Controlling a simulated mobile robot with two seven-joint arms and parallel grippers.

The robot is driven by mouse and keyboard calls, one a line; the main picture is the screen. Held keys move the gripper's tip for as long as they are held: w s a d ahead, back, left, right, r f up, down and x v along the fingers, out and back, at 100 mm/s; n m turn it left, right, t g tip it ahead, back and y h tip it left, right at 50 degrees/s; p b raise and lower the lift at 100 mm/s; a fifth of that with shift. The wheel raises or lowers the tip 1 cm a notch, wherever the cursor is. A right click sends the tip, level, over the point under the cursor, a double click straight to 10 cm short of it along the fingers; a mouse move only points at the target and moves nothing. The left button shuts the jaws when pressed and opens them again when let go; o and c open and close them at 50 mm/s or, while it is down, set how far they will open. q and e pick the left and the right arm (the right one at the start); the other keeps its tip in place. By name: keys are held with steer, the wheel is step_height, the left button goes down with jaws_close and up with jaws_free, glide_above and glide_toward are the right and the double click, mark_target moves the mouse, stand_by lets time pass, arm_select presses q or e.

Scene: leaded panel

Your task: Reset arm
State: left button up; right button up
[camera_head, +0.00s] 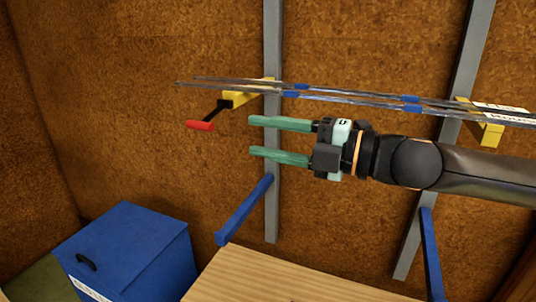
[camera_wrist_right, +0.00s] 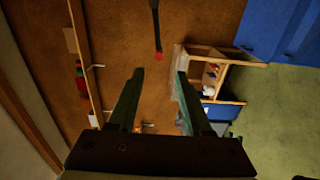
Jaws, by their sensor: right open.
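My right gripper (camera_head: 251,136) reaches in from the right in the head view, with two green fingers pointing left. The fingers are parallel and apart, with nothing between them. In the right wrist view the open fingers (camera_wrist_right: 160,72) show from behind, also empty. The gripper is just below a bundle of thin grey strips (camera_head: 350,95) with blue bands, and looks apart from it. My left gripper is in neither view.
The strips lie across yellow brackets (camera_head: 483,133) on grey wall rails. A red-ended black handle (camera_head: 200,125) sticks out left. Blue arms (camera_head: 244,210) slant from the rails above a wooden top (camera_head: 290,280). A blue box (camera_head: 130,250) stands lower left. The right wrist view shows a wooden shelf (camera_wrist_right: 215,65).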

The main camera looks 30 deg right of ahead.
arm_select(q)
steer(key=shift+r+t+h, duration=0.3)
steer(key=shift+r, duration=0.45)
arm_select(e)
steer(key=shift+s, duration=0.15)
steer(key=s+a+f+m+t+h, duration=0.1)
steer(key=s+a+f+m+h, duration=0.15)
steer(key=f+m, duration=0.6)
steer(key=s+a+f+m+t+h, duration=0.1)
steer(key=s+a+f+m, duration=0.3)
steer(key=f, duration=0.8)
steer(key=a+f+m+t+h, duration=0.1)
steer(key=a+f+m+h, duration=0.1)
steer(key=f+m, duration=0.75)
arm_select(q)
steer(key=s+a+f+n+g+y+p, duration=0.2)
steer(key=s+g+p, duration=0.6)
steer(key=p, duration=1.4)
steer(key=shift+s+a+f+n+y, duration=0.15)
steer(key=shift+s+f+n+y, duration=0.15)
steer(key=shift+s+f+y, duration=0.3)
arm_select(e)
steer(key=s+d+f+m+g+h, duration=0.1)
steer(key=s+d+f+g+h, duration=0.1)
steer(key=s+g, duration=0.6)
step_height(320, 180, down, 2)
steer(key=shift+s+d+m+h, duration=0.3)
steer(key=shift+s+d+h, duration=0.1)
steer(key=shift+s+h, duration=0.25)
